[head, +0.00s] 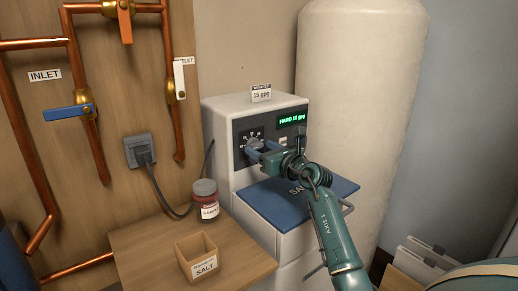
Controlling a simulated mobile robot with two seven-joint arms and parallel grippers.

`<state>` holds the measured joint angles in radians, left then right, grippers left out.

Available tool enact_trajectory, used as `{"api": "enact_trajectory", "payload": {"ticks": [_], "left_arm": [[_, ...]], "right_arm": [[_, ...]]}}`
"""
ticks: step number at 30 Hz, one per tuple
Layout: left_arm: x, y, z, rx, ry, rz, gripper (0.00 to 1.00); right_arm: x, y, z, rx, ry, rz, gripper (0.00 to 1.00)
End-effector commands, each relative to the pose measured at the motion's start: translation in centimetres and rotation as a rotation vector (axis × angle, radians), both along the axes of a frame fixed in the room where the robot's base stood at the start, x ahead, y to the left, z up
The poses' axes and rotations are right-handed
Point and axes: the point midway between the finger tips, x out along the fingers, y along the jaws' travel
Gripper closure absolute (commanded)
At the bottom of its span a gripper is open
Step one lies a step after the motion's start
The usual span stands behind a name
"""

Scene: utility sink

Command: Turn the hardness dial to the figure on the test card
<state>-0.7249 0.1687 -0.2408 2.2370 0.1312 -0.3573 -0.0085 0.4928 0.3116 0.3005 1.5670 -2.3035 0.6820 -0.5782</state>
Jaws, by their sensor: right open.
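The test card (261,94) stands on top of the white softener unit (222,130) and reads 15 gpg. The hardness dial (254,142) is a grey knob on the dark front panel, with a scale around it. The green display (292,119) to its right seems to read HARD 10 gpg. My right gripper (261,151) is at the dial, its jaws open and its fingertips close to the knob. Whether they touch it I cannot tell. The fingers hide the lower part of the dial, so its pointer is unclear. My left gripper is out of view.
A blue lid (335,187) lies below my right gripper. A labelled jar (206,200) and a wooden SALT box (198,257) stand on the wooden table (140,250). Copper pipes with valves (83,111) run along the left wall. A tall cream tank (355,80) stands behind.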

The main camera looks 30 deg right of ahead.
Motion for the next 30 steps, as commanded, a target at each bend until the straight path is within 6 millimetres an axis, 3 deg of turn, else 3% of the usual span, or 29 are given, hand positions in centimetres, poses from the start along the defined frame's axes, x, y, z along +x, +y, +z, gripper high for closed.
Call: {"api": "enact_trajectory", "payload": {"ticks": [6, 15, 30], "left_arm": [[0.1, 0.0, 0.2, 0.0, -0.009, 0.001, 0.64], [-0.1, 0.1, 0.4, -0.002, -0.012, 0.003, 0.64], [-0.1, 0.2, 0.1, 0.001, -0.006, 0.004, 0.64]], "right_arm": [[1.8, 0.2, 0.0, 0.001, 0.0, 0.001, 0.43], [2.0, 0.2, -0.1, 0.001, 0.001, 0.001, 0.43], [2.0, 0.2, -0.1, 0.001, 0.001, 0.001, 0.83]]}}
